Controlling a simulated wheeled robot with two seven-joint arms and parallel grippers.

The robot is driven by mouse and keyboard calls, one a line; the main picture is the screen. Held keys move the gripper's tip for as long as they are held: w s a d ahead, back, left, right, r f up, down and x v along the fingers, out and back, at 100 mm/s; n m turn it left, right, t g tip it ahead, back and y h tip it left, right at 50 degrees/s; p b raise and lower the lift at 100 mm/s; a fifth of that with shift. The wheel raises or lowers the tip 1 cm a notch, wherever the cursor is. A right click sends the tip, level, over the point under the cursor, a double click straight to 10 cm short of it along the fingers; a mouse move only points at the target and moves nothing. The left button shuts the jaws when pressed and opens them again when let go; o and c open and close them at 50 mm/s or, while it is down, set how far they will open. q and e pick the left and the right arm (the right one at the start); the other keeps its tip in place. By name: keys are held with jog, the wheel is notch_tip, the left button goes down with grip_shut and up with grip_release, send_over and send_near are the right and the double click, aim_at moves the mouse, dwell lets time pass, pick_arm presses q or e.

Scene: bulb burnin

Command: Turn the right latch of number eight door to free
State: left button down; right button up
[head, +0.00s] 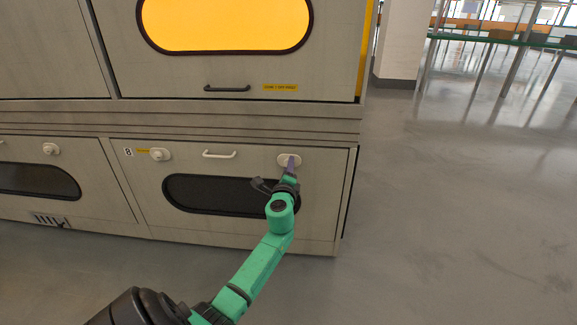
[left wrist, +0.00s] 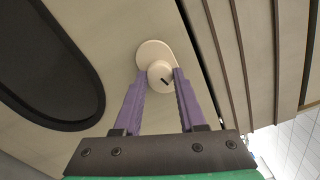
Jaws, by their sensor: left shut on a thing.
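The number eight door (head: 240,225) is a beige lower panel with a dark oval window and a white number plate (head: 128,152) at its upper left. Its right latch (head: 284,159) is a cream round knob on a round base near the upper right corner. My right gripper is not in view.
The door's left latch (head: 160,154) and white handle (head: 219,154) are left of my gripper. Above is a door with a lit yellow window (head: 225,25) and a dark handle (head: 227,88). Open grey floor (head: 450,210) lies to the right.

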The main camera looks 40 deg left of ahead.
pick_arm(q)
jog(key=shift+m+p, duration=0.5)
jog(key=shift+m, duration=1.1)
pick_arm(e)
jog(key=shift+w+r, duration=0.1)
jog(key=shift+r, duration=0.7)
pick_arm(q)
jog(key=shift+c, duration=2.4)
grip_release()
jog(key=p+v, duration=0.3)
jog(key=v, duration=1.1)
jog(key=shift+s+d, duration=0.2)
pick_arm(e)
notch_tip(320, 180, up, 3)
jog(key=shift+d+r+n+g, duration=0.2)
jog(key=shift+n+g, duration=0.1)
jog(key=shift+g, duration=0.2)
